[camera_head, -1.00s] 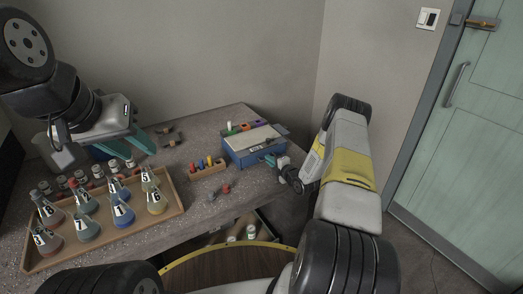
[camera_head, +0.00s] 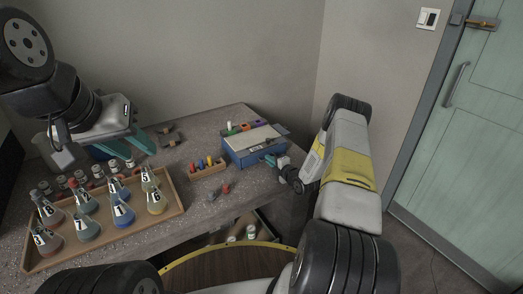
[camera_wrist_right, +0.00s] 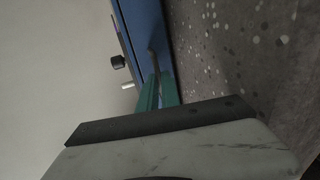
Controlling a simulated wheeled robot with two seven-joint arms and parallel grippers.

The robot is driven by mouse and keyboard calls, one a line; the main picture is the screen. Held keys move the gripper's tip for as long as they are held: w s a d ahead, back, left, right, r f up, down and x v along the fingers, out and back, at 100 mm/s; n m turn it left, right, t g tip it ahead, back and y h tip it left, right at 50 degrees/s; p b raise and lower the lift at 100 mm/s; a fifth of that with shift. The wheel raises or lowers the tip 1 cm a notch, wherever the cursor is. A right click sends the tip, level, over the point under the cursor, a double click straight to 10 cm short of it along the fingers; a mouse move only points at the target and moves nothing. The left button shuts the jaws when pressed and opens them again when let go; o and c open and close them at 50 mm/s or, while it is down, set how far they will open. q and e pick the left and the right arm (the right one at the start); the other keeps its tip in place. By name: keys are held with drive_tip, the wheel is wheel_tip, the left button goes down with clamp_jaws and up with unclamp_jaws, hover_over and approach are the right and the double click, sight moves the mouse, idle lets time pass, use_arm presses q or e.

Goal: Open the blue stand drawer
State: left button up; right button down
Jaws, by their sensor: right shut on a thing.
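The blue stand (camera_head: 238,157) is at the bench's back right corner, with a light panel and coloured pieces on top. Its blue side fills the upper middle of the right wrist view (camera_wrist_right: 144,25). My right gripper (camera_head: 279,160) is at the stand's front right. In the wrist view its teal fingers (camera_wrist_right: 157,88) are shut on a dark drawer handle (camera_wrist_right: 152,60) on the blue face. No drawer gap shows clearly. My left gripper (camera_head: 127,148) is open, its teal fingers apart over the back left of the bench, far from the stand.
A wooden tray (camera_head: 177,213) with numbered flasks occupies the bench's left front. A small wooden rack (camera_head: 208,171) with coloured pieces stands left of the stand. Small loose parts (camera_head: 226,188) lie in front. A green door (camera_head: 450,150) is at the right.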

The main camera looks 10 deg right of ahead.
idle(0.5)
drive_tip(key=v, duration=0.2)
drive_tip(key=f+v, duration=0.1)
drive_tip(key=v, duration=0.5)
drive_tip(key=shift+s+d+f, duration=0.2)
drive_tip(key=shift+s+f, duration=0.1)
drive_tip(key=shift+s, duration=0.05)
drive_tip(key=c, duration=1.6)
unclamp_jaws()
drive_tip(key=v, duration=0.7)
drive_tip(key=shift+s+d, duration=0.15)
drive_tip(key=shift+s, duration=0.15)
drive_tip(key=shift+r, duration=0.15)
